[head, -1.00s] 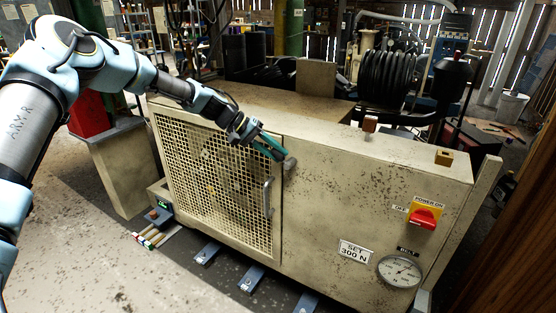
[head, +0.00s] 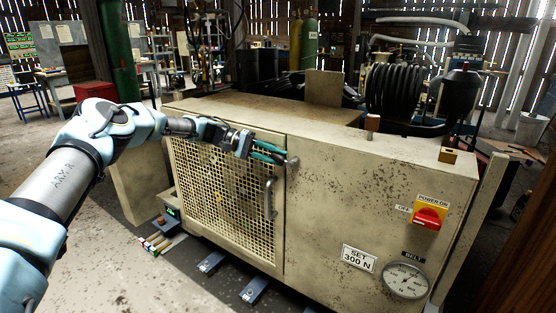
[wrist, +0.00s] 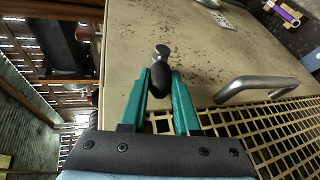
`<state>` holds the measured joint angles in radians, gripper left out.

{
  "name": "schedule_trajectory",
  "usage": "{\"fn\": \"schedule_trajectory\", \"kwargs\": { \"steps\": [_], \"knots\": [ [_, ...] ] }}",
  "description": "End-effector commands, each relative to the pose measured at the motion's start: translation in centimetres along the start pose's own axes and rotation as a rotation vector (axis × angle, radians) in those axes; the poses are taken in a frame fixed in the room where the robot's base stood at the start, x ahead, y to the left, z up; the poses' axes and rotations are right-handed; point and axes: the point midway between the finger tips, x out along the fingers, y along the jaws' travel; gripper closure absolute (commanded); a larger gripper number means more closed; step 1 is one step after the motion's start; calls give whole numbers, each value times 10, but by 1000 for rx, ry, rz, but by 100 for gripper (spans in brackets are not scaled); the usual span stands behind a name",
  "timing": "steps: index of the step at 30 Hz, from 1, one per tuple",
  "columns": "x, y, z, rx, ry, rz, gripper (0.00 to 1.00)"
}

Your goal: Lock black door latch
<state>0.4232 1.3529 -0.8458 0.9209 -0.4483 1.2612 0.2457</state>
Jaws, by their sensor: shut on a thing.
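The beige compressor cabinet (head: 350,190) has a mesh door (head: 225,195) at its left front. A metal bar handle (head: 270,198) stands on the door's right edge and also shows in the wrist view (wrist: 255,84). The door latch (head: 293,161) is near the door's upper right corner. In the wrist view its black oval knob (wrist: 155,84) sits between the teal fingertips, with a grey metal end beyond it. My gripper (head: 278,155) is shut on the latch, and the fingers partly hide it. The door looks flush with the cabinet front.
A red and yellow power switch (head: 429,214) and a belt gauge (head: 405,280) are on the cabinet's right front. A "SET 300 N" label (head: 358,258) is beside the gauge. Blue-grey blocks (head: 254,290) lie on the floor in front. The floor at left is open.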

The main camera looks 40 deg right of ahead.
Motion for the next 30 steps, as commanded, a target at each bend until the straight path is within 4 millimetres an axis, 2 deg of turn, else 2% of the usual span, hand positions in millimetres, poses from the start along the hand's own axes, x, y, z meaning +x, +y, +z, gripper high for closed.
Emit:
{"fn": "schedule_trajectory", "kwargs": {
  "steps": [8,9,17,25,30],
  "knots": [
    [1,-1,1,-2,-4,-1,100],
    [1,-1,1,-2,-5,-1,69],
    [1,-1,1,-1,-3,-1,41],
    [-1,0,0,0,-2,-1,41],
    [-18,-2,0,0,1,-1,41]
  ]
}}
